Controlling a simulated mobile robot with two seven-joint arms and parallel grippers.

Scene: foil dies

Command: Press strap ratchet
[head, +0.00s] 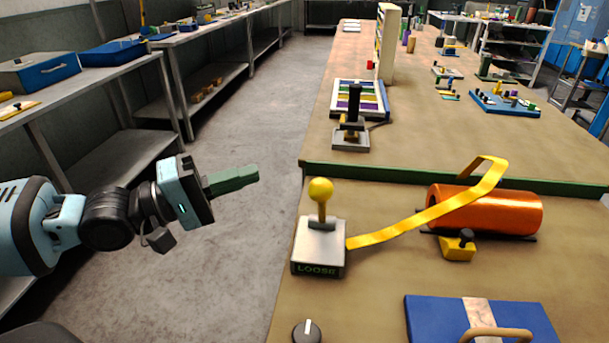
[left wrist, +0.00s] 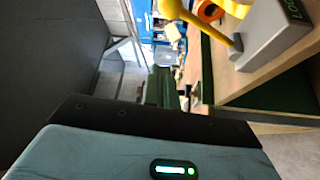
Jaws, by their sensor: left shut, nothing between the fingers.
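The strap ratchet (head: 318,246) is a grey box with an upright lever topped by a yellow ball (head: 320,190). Its front label reads "LOOSE". A yellow strap (head: 420,219) runs from its right side up and over an orange roll (head: 515,212). The ratchet also shows in the left wrist view (left wrist: 272,32) at upper right, with its yellow knob partly cut off by the top edge. My left gripper (head: 256,173) is shut and empty, over the floor, left of the ratchet and apart from it. My right gripper is not in view.
The ratchet stands at the bench's (head: 390,300) left edge. A yellow block with a black knob (head: 458,246) sits by the roll. A blue board with a handle (head: 425,318) and a dial (head: 307,332) lie in front. A green ledge (head: 400,178) crosses behind.

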